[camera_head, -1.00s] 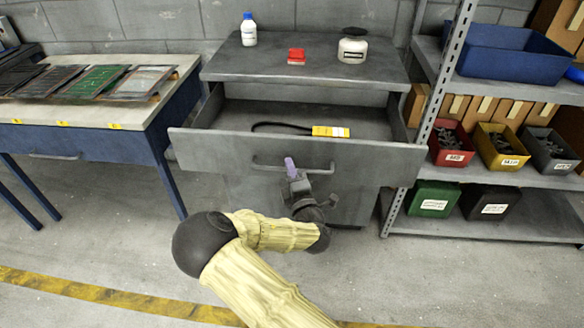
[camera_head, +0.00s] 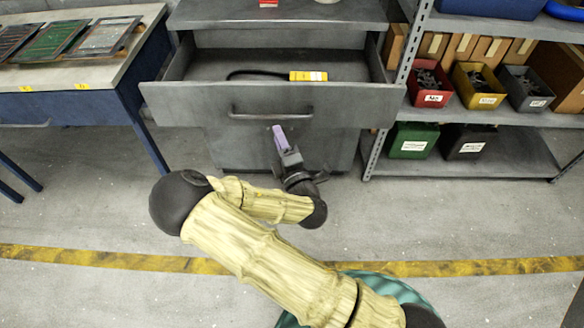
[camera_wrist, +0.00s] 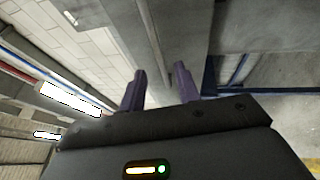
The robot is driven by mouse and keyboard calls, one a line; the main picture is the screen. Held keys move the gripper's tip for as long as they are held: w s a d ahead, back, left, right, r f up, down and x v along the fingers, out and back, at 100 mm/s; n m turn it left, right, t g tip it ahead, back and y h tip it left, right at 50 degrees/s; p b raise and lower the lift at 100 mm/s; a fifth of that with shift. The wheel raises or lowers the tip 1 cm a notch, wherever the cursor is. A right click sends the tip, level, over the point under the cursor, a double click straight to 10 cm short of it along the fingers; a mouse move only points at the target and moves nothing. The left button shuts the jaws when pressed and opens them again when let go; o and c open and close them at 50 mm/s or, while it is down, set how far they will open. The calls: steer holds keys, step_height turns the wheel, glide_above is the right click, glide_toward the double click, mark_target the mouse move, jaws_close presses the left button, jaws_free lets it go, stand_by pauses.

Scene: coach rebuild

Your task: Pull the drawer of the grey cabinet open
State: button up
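The grey cabinet (camera_head: 230,147) has its top drawer (camera_head: 190,98) pulled well out, with the inside visible. A dark bar handle (camera_head: 250,117) runs across the drawer front. A yellow-labelled item (camera_head: 308,76) with a black cable lies in the drawer. My gripper (camera_head: 279,130) is just below the right part of the handle in the head view and appears clear of it. In the wrist view its two purple fingers (camera_wrist: 160,88) are apart, with nothing seen gripped between them. A grey bar, seemingly the handle (camera_wrist: 150,40), shows beyond the fingers.
A workbench (camera_head: 110,77) with flat panels stands at the left. A metal shelf rack (camera_head: 480,169) with bins stands close on the right. The floor in front of the cabinet is free, crossed by a yellow line (camera_head: 90,258).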

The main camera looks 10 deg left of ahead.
steer(key=p+v, duration=0.4)
steer(key=v, duration=0.5)
steer(key=shift+s+p, duration=0.2)
steer(key=shift+p, duration=0.1)
steer(key=shift+d, duration=0.15)
steer(key=w+d+f+m+g+h, duration=0.2)
steer(key=w+d+m+g+h, duration=0.15)
steer(key=d+m+h, duration=0.5)
steer(key=w+d+f+m+g+h, duration=0.2)
steer(key=d+m+g+h, duration=0.3)
steer(key=m, duration=0.6)
steer(key=s+d+r+m+g+y, duration=0.5)
steer(key=s+d+r, duration=0.3)
steer(key=s+r, duration=0.5)
step_height(320, 180, up, 21)
steer(key=g+h+p, duration=0.1)
steer(key=p, duration=1.9)
steer(key=shift+w+d, duration=0.25)
steer(key=shift+w, duration=0.1)
